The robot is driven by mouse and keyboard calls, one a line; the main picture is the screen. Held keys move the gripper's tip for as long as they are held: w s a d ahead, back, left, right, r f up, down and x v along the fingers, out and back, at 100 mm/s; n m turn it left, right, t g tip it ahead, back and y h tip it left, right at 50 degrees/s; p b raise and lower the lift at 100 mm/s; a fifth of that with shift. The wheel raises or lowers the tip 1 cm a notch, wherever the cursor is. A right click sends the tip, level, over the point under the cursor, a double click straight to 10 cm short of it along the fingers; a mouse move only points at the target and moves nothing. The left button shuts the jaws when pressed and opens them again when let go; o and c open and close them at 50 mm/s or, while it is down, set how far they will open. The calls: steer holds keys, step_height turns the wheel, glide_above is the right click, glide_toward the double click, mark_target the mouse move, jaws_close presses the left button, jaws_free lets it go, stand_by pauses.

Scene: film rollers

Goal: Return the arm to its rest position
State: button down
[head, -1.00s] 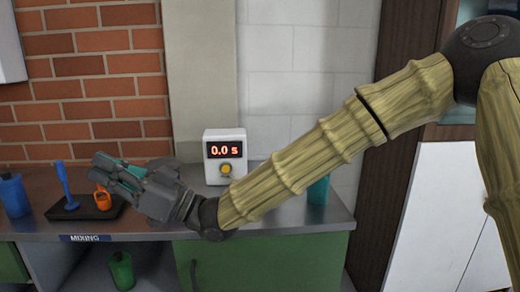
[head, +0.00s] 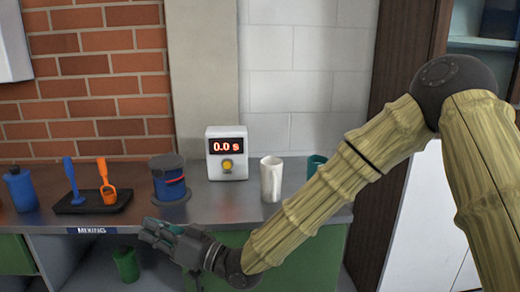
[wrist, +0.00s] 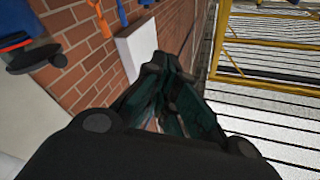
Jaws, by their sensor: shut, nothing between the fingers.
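My arm reaches in from the right in the head view, its bamboo-like links bent at the dark elbow. My gripper (head: 150,230) is at the front edge of the counter, below the blue-and-grey container. It is shut with nothing held. In the wrist view my gripper (wrist: 160,65) shows its dark teal fingers drawn together, pointing past a brick wall (wrist: 90,60).
The counter (head: 225,200) holds a blue bottle (head: 20,190), a black tray (head: 75,207) with blue and orange tools, a blue-and-grey container (head: 168,180), a timer (head: 227,153) reading 0.0 s, a white cup (head: 271,180) and a teal cup (head: 315,164). A green container (head: 125,264) stands below.

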steer(key=s+d+f+m+t+h, duration=0.1)
steer(key=d+f+m+h, duration=0.4)
steer(key=f, duration=0.9)
steer(key=d+f+m+h, duration=0.1)
steer(key=d+f+h, duration=0.2)
steer(key=d+f, duration=0.75)
steer(key=s+d+f+m+g+h, duration=0.1)
steer(key=s+d+f+h, duration=0.1)
steer(key=s+d+f, duration=0.3)
steer(key=s+d+f+h, duration=0.1)
steer(key=d+f, duration=0.1)
steer(key=f, duration=0.6)
steer(key=s+d+f+m+g+h, duration=0.1)
steer(key=s+d+f+h, duration=0.1)
steer(key=s+d+f, duration=0.3)
steer(key=s+d+f+m+g+h, duration=0.1)
steer(key=s+d+f+g+h, duration=0.15)
steer(key=s+d+f, duration=0.5)
steer(key=s+d+f+m+g+h, duration=0.2)
steer(key=s+d+f+h, duration=0.15)
steer(key=s+d, duration=0.75)
step_height(320, 180, up, 19)
steer(key=w+p, duration=0.1)
steer(key=p, duration=1.8)
steer(key=shift+w+d+r, duration=0.15)
steer(key=shift+d+r, duration=0.05)
steer(key=shift+d, duration=0.2)
